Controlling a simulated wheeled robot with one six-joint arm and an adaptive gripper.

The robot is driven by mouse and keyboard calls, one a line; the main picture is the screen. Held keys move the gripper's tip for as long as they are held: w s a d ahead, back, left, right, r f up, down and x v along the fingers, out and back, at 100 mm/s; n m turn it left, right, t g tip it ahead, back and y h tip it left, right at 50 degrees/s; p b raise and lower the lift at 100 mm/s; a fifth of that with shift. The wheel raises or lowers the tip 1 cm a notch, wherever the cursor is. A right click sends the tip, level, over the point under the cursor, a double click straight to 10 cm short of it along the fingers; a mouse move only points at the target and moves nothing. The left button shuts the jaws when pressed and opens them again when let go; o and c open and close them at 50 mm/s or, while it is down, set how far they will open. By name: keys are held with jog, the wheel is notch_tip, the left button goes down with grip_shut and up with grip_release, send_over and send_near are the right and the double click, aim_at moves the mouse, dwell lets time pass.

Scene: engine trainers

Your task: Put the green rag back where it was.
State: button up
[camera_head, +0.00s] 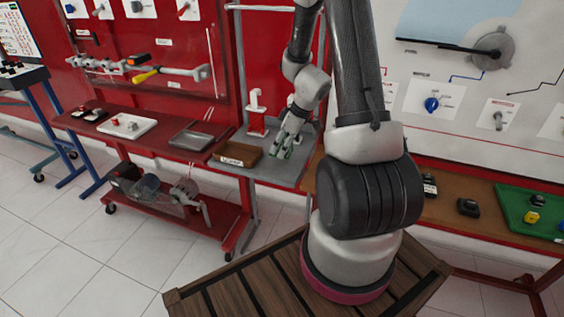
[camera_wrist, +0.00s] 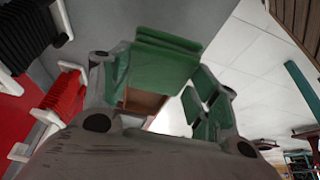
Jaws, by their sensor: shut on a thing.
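My gripper (camera_head: 283,150) is low over the grey stand between the red bench and the brown board. It is shut on the green rag, whose green shows at the fingertips. The wrist view shows green between and along the fingers of my gripper (camera_wrist: 180,80); I cannot clearly part the rag's edges from the finger pads there. A brown wooden tray (camera_head: 237,154) with a white label sits just left of my gripper. A piece of brown also shows past the fingers in the wrist view.
A white and red fixture (camera_head: 256,115) stands behind my gripper. A grey metal tray (camera_head: 191,140) and a white tray (camera_head: 128,127) lie on the red bench (camera_head: 165,146) to the left. A green mat (camera_head: 535,212) is far right.

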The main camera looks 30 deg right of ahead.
notch_tip(320, 180, down, 6)
jog(key=shift+f, duration=0.1)
jog(key=o, duration=0.9)
jog(key=shift+r, duration=0.2)
jog(key=v, duration=1.1)
jog(key=s+a+r+m, duration=0.1)
jog(key=s+a+r, duration=0.25)
jog(key=r, duration=0.35)
jog(key=s+a+r+m, duration=0.1)
jog(key=s+a+r, duration=0.25)
jog(key=r, duration=0.45)
jog(key=s+r+m+h, duration=0.1)
jog(key=s+r+m, duration=0.1)
jog(key=s+r, duration=0.1)
jog(key=s+r+m+h, duration=0.1)
jog(key=s+r, duration=0.1)
jog(key=s, duration=0.3)
jog(key=s+a+r+m, duration=0.1)
jog(key=s+r+m, duration=0.1)
jog(key=s, duration=0.3)
jog(key=shift+r+m+t+h, duration=0.3)
jog(key=shift+r+h, duration=0.1)
jog(key=shift+r, duration=0.45)
